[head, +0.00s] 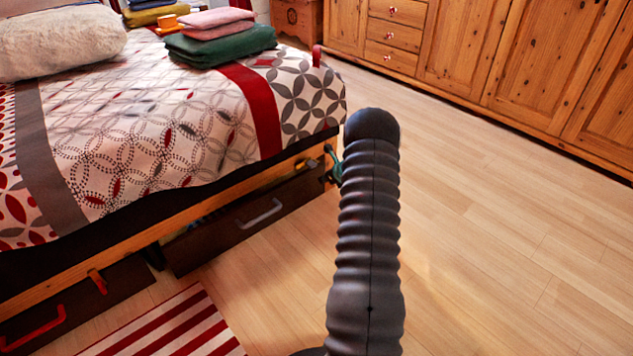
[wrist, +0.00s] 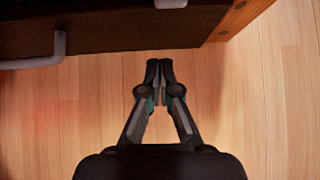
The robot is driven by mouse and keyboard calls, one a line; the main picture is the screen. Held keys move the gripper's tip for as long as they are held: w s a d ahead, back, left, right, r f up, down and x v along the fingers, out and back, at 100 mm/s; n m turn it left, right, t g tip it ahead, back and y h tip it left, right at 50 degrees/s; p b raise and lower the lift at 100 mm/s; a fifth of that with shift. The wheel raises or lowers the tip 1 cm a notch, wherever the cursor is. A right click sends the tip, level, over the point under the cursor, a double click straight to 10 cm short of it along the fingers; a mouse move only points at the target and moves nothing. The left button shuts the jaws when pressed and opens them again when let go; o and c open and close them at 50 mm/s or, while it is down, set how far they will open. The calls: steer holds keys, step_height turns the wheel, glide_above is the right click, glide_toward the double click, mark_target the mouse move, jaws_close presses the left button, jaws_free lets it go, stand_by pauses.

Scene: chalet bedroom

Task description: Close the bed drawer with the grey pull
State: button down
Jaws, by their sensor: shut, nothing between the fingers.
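The dark brown bed drawer (head: 215,240) with the grey pull (head: 263,213) stands out from under the bed, with a narrow opening showing above its front. In the wrist view a dark drawer front (wrist: 120,35) crosses the top, with a pale grey pull (wrist: 40,60) at the left. My gripper (wrist: 160,66) is shut and empty, its tips just below the dark front's lower edge in the picture; I cannot tell whether they touch it. In the head view my gripper (head: 331,155) shows partly beside the bed's corner, right of the grey pull, mostly hidden by my arm.
A second dark drawer (head: 110,290) with a red pull (head: 32,330) is at the lower left. A red-striped rug (head: 175,325) lies in front. Wooden cabinets (head: 465,50) line the back right. The wooden floor (head: 500,230) between is clear.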

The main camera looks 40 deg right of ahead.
steer(key=shift+v, duration=3.05)
steer(key=w+a+f+g+y+p, duration=0.1)
steer(key=a+f+y, duration=0.1)
steer(key=a+f, duration=0.45)
steer(key=a+f+g+y, duration=0.1)
steer(key=a+f, duration=0.3)
steer(key=a, duration=0.5)
steer(key=s+a+f+y, duration=0.2)
steer(key=a+f+y, duration=0.2)
steer(key=a, duration=0.8)
steer(key=m+t+y, duration=0.5)
steer(key=m+y, duration=0.1)
steer(key=m, duration=0.3)
glide_toward(190, 236)
steer(key=x, duration=0.5)
steer(key=shift+s+a, duration=0.25)
steer(key=shift+s, duration=0.1)
steer(key=shift+w+a, duration=0.1)
steer(key=shift+w, duration=0.65)
